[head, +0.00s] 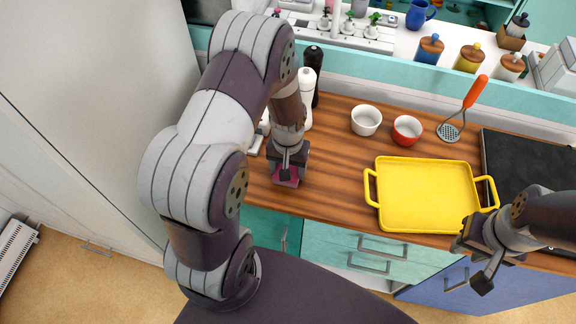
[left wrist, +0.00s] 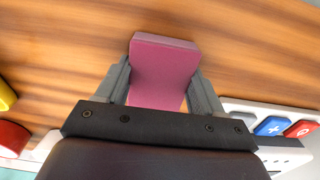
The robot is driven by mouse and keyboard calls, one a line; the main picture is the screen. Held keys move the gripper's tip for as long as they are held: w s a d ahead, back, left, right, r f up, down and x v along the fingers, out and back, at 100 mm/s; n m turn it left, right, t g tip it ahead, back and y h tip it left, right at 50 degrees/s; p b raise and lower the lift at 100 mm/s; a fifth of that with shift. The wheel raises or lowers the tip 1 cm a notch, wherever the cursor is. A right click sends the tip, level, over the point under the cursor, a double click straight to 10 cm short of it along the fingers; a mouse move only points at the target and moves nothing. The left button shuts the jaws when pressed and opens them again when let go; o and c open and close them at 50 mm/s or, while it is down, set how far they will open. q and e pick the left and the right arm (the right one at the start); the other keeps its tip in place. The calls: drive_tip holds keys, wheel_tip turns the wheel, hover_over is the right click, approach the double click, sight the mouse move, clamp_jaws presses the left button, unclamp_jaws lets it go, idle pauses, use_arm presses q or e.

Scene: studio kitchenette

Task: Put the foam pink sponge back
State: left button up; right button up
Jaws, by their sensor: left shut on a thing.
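The pink sponge (left wrist: 163,72) is between the two fingers of my left gripper (left wrist: 162,92) in the left wrist view, with the wooden counter behind it. In the head view a small part of the sponge (head: 287,178) shows under my left gripper (head: 288,172), low over the counter near its front edge. I cannot tell if the sponge touches the counter. My left gripper is shut on it. My right gripper (head: 484,262) is at the lower right, in front of the counter edge near the yellow tray, with its fingers apart and nothing between them.
A yellow tray (head: 381,224), a white bowl (head: 366,120), a red bowl (head: 407,130) and a slotted utensil with an orange handle (head: 475,91) lie on the wooden counter (head: 335,190). White and black bottles (head: 306,98) stand behind my left gripper. The counter between gripper and tray is clear.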

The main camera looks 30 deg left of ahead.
use_arm(q)
drive_tip(key=shift+d+f, duration=0.1)
drive_tip(key=o, duration=1)
wheel_tip(320, 180, up, 12)
drive_tip(key=s+d+r+m+t, duration=0.1)
drive_tip(key=s+d+r+m, duration=0.1)
drive_tip(key=s+d, duration=0.3)
drive_tip(key=s+r, duration=0.1)
drive_tip(key=s, duration=0.1)
drive_tip(key=shift+s+r+m, duration=0.35)
drive_tip(key=shift+s+m, duration=0.05)
